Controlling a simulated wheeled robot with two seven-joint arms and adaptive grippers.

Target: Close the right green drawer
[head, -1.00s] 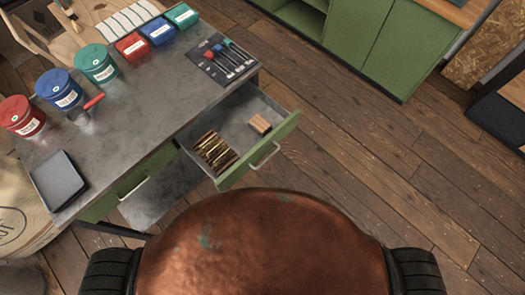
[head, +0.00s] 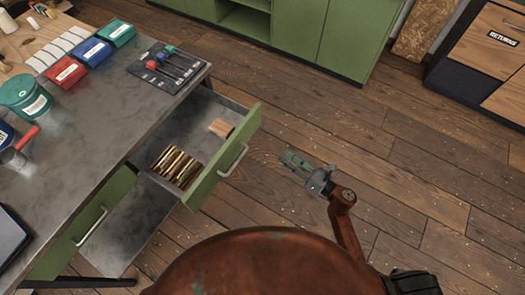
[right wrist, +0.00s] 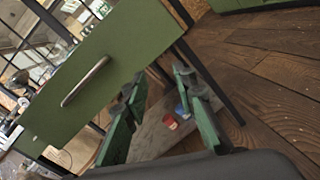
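The right green drawer (head: 226,160) is pulled out of the grey-topped table in the head view. Its front has a silver handle (head: 233,160). Inside lie a small wooden block (head: 221,128) and a cluster of brownish-gold pieces (head: 177,167). My right gripper (head: 292,160) is over the floor to the right of the drawer front, apart from it. In the right wrist view a green drawer front (right wrist: 105,75) with its handle (right wrist: 85,82) fills the upper left. There my right gripper's fingers (right wrist: 165,115) are spread, with nothing between them. My left gripper is out of view.
A left green drawer (head: 75,235) is shut in the same table (head: 90,130). Bins, a tool mat (head: 168,67) and a green canister (head: 25,97) stand on top. Green cabinets (head: 300,35) line the back. Wooden floor (head: 400,180) right of the drawer is clear.

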